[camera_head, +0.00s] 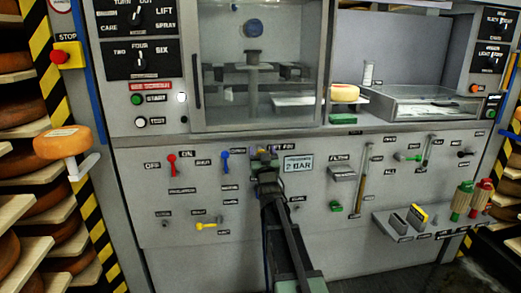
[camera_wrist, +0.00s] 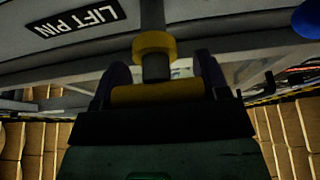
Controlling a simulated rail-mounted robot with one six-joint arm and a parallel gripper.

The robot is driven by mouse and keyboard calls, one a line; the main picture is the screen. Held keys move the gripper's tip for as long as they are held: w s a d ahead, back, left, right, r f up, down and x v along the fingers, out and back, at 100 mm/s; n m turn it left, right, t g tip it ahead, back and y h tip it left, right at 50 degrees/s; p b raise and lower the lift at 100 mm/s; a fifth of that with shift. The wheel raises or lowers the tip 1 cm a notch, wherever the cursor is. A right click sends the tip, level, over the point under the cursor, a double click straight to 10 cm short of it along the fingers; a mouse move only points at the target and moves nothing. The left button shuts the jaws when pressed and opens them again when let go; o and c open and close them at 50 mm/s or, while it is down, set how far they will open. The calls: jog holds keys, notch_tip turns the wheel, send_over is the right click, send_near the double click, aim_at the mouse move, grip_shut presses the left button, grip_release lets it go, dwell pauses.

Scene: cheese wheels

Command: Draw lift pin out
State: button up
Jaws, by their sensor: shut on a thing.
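The lift pin shows in the wrist view as a yellow crossbar (camera_wrist: 158,92) on a short dark shaft that meets a yellow collar (camera_wrist: 155,45) at the panel. My gripper (camera_wrist: 160,78) is shut on the crossbar, with one dark finger at each end of it. In the head view my gripper (camera_head: 265,160) is at the panel, just below the LIFT PIN label (camera_head: 281,148), and it hides most of the pin. The label also shows in the wrist view (camera_wrist: 75,20), upside down. A short length of shaft shows between collar and crossbar.
A "2 BAR" plate (camera_head: 299,163) is right of my gripper, and a blue lever (camera_head: 225,160) and a red lever (camera_head: 171,163) are left. A glass-fronted chamber (camera_head: 255,70) is above. A cheese wheel (camera_head: 63,142) sits on a holder at the left.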

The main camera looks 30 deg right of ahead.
jog(key=shift+s+a, duration=0.25)
jog(key=shift+s, duration=0.3)
jog(key=shift+s+a, duration=0.2)
jog(key=shift+s, duration=0.35)
jog(key=o, duration=1.3)
jog(key=b+v, duration=0.4)
jog(key=v, duration=0.6)
jog(key=shift+s+a+f, duration=0.1)
jog(key=shift+s+f, duration=0.05)
jog(key=shift+s, duration=0.2)
